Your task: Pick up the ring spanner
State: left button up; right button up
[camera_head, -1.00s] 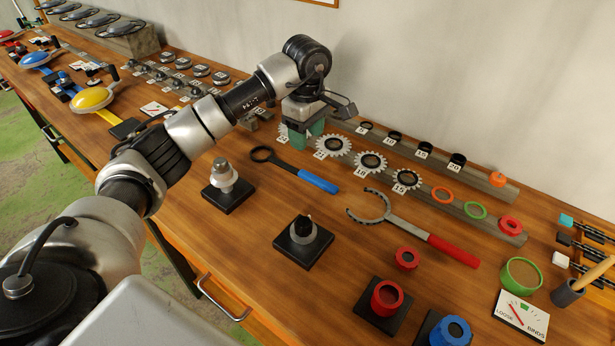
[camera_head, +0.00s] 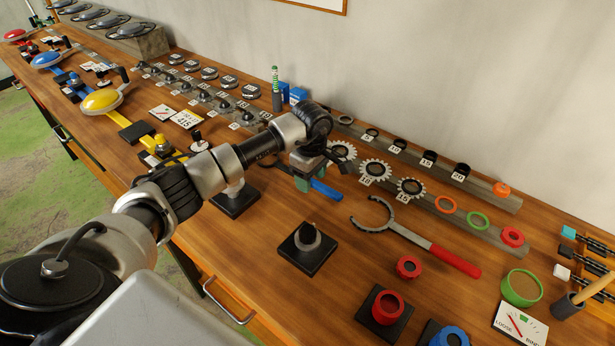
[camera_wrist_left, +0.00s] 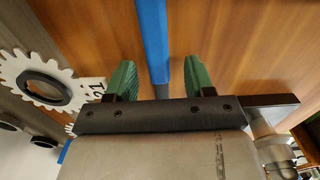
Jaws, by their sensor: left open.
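In the left wrist view the blue handle (camera_wrist_left: 154,40) runs between the two green fingertips (camera_wrist_left: 158,85), with a gap on each side. The left gripper is open and holds nothing. My right gripper is not in view.
Toothed sprockets (camera_head: 375,171) stand on a rail just behind the gripper. A red-handled hook tool (camera_head: 455,260) lies to the right. A black stand (camera_head: 307,250) is in front, another (camera_head: 235,201) to the left. Bare wood lies between them.

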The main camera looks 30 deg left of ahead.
pick_arm(q)
jog(key=shift+f, duration=0.15)
jog(key=shift+c, duration=0.4)
grip_shut()
jog(key=shift+w, duration=0.1)
